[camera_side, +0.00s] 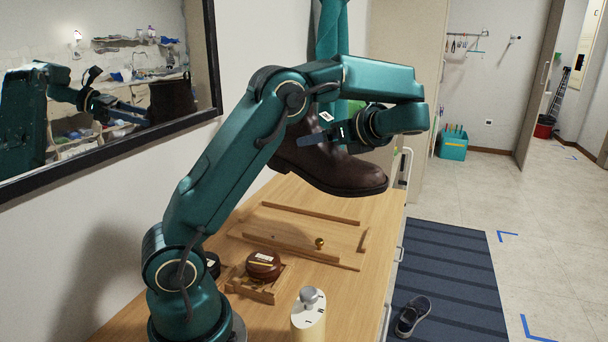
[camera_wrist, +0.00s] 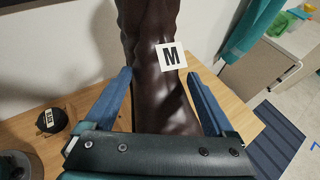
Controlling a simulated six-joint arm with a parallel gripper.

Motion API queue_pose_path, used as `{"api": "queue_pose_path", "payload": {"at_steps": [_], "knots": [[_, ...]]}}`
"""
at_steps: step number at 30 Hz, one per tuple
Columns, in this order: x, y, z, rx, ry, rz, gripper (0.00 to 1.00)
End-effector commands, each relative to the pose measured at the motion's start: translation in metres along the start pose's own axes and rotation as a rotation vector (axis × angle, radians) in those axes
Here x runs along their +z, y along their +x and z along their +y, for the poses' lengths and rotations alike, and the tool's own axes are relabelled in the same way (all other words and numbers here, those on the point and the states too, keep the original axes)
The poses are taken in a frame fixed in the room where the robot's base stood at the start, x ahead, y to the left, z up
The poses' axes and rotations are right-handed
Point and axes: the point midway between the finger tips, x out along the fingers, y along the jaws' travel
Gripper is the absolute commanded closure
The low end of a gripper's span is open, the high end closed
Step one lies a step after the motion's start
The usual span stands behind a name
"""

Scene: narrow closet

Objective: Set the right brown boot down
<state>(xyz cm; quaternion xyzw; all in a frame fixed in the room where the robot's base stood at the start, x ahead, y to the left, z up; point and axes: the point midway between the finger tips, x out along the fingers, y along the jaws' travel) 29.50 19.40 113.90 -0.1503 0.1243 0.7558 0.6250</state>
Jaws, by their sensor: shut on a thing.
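The brown boot (camera_side: 335,170) hangs in the air above the wooden top, its sole facing down and its toe pointing right in the side view. My gripper (camera_side: 312,139) is shut on its shaft. In the wrist view the boot (camera_wrist: 150,35) stands between the two blue fingers of my gripper (camera_wrist: 160,74), with a white "M" label (camera_wrist: 171,54) on the leather. Below the boot, thin wooden strips (camera_side: 310,213) edge a flat area of the top. The boot's upper shaft is partly hidden by my arm in the side view.
A brass knob (camera_side: 319,243) stands by the front strip. A brown round tin (camera_side: 263,264) sits in a small wooden holder, with a pale bottle (camera_side: 308,318) nearer the camera. A mirror (camera_side: 100,80) is on the left wall. A striped mat (camera_side: 445,270) and a shoe (camera_side: 412,315) lie on the floor.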

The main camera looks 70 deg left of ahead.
Motion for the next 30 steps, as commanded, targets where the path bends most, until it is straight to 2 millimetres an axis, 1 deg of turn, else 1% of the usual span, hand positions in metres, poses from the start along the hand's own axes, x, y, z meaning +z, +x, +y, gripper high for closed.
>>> {"api": "queue_pose_path", "payload": {"at_steps": [1,3,6,9,13,22,25,30], "knots": [[-0.005,0.013,0.001,0.051,-0.017,-0.003,1.0],[-0.012,0.029,0.002,0.103,-0.039,-0.004,1.0],[-0.023,0.048,0.004,0.149,-0.057,-0.004,1.0],[-0.031,0.062,0.007,0.175,-0.07,-0.003,1.0],[-0.033,0.069,0.01,0.189,-0.08,-0.003,1.0],[-0.034,0.07,0.01,0.189,-0.079,-0.003,1.0],[-0.045,0.074,0.01,0.19,-0.074,-0.003,1.0],[-0.07,0.084,0.01,0.19,-0.074,-0.002,1.0]]}}
